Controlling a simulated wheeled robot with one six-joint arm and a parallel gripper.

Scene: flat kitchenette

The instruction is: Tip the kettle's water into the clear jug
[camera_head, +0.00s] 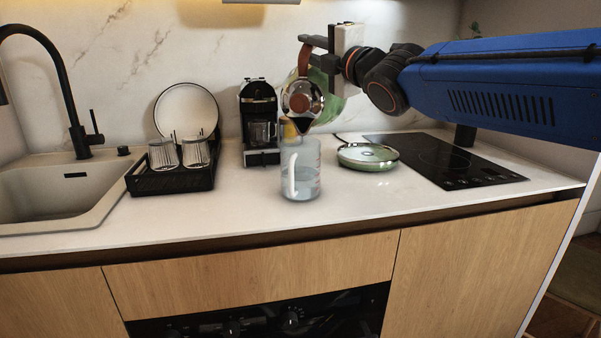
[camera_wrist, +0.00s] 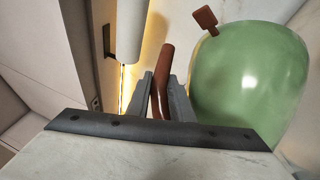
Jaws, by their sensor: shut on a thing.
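The green kettle (camera_head: 335,108) hangs steeply tilted in the air, its dark spout pointing down just above the mouth of the clear jug (camera_head: 301,160). The jug stands upright on the counter with its white handle toward me and clear water in its lower part. A stream from the spout cannot be made out. My gripper (camera_head: 309,50) is shut on the kettle's brown handle (camera_wrist: 161,85). In the wrist view the fingers (camera_wrist: 161,95) pinch this handle, with the green kettle body (camera_wrist: 250,75) to the right.
The kettle's round base (camera_head: 367,156) lies right of the jug, beside the black hob (camera_head: 440,160). A coffee machine (camera_head: 259,120) stands behind left. A dish rack (camera_head: 172,180) with glasses and a plate and the sink (camera_head: 50,190) are further left. The counter front is clear.

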